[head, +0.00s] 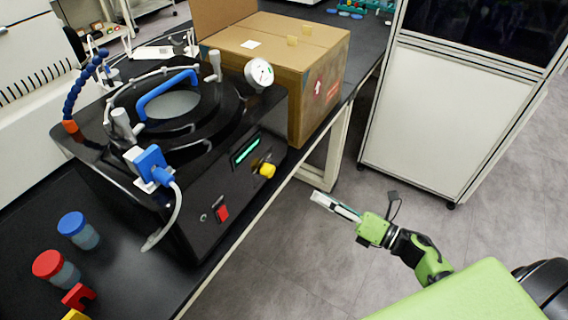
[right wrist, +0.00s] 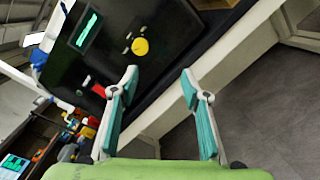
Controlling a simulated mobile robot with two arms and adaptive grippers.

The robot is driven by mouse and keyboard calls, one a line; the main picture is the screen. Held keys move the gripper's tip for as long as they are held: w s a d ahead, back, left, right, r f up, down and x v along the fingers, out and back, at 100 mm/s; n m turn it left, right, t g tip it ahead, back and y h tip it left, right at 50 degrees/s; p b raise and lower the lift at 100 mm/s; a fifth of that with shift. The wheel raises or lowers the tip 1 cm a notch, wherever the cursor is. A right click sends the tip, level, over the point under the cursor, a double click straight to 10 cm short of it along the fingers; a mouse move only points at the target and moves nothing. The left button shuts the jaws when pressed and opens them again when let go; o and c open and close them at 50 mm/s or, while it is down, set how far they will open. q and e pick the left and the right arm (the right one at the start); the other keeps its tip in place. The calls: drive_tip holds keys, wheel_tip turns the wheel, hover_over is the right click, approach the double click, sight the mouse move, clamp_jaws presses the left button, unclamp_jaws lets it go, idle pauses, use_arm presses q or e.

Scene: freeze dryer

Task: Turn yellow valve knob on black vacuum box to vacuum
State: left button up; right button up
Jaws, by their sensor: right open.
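The black vacuum box (head: 205,205) stands on the black bench, with a round lid and a blue handle (head: 167,92) on top. The yellow valve knob (head: 267,171) sticks out of its front panel, right of a red switch (head: 222,213) and below a lit green display (head: 246,150). In the right wrist view the yellow knob (right wrist: 140,47) is ahead, above and between the fingers. My right gripper (head: 334,206) is open and empty, off the bench edge, to the right of the knob and apart from it. Its two fingers (right wrist: 160,85) are spread in the wrist view. My left gripper is not in view.
A cardboard box (head: 322,85) stands behind the vacuum box. A pressure gauge (head: 258,74) rises at its back corner. Blue-capped (head: 75,228) and red-capped (head: 55,268) jars stand at the left. A white cabinet (head: 440,125) is at the right. Open floor lies before the bench.

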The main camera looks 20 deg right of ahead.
sight(272, 171)
drive_tip(key=w+a+r+n+p, duration=0.1)
drive_tip(key=w+a, duration=0.2)
drive_tip(key=w+a+r+n+y+p, duration=0.1)
drive_tip(key=w+a, duration=0.2)
drive_tip(key=w+a+r+n+p, duration=0.1)
drive_tip(key=w+a, duration=0.2)
drive_tip(key=shift+w+a+r+g+y+p, duration=0.1)
drive_tip(key=shift+w+r+g+y+p, duration=0.1)
drive_tip(key=shift+w+g+y+p, duration=0.15)
drive_tip(key=shift+w+a+f, duration=0.1)
drive_tip(key=shift+w+a, duration=0.2)
drive_tip(key=shift+w, duration=0.15)
drive_tip(key=c, duration=1.1)
